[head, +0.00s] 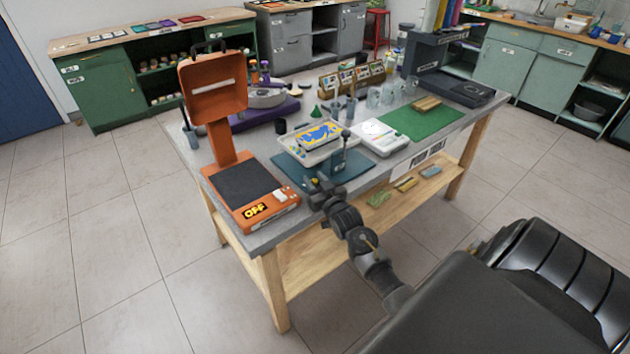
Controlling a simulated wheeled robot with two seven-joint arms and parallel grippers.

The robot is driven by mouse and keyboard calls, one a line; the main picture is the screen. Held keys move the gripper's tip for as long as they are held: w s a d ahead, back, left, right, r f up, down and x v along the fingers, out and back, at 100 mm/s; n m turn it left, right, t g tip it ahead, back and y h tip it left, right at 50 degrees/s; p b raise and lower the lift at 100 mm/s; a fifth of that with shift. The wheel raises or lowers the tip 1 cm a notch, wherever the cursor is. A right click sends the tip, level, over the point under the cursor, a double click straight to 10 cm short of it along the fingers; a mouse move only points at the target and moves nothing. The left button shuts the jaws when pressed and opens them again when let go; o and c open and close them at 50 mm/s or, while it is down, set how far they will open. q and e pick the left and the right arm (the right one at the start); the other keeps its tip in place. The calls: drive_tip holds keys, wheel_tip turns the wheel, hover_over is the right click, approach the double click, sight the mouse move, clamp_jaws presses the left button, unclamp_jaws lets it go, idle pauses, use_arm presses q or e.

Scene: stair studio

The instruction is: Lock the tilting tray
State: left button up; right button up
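The tilting tray (308,157) is a pale tray with blue and yellow paint in it. It sits on a teal base (337,178) near the front edge of the table. A dark upright post (346,141) with a small knob stands at its right front side. My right gripper (317,183) is at the front left edge of the teal base, just below the tray. A small yellow spot shows by its fingers. The fingers are too small and dark to tell whether they are open or shut. My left gripper is not in view.
An orange press-like machine (272,203) marked OFF stands left of the tray. A white device (379,137) and a green mat (420,122) lie to the right. Cups (374,98) and a card rack (352,77) stand behind. A lower shelf (393,196) holds small items.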

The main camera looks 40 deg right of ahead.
clamp_jaws()
drive_tip(key=shift+a+n+y, duration=0.2)
drive_tip(key=shift+n+y, duration=0.45)
drive_tip(key=shift+y, duration=0.35)
drive_tip(key=shift+a+n+y, duration=0.15)
drive_tip(key=shift+n+y, duration=0.5)
drive_tip(key=shift+y, duration=0.35)
drive_tip(key=shift+o, duration=0.8)
unclamp_jaws()
drive_tip(key=s+b, duration=0.1)
drive_tip(key=s, duration=0.9)
drive_tip(key=shift+s, duration=0.4)
drive_tip(key=shift+f, duration=0.1)
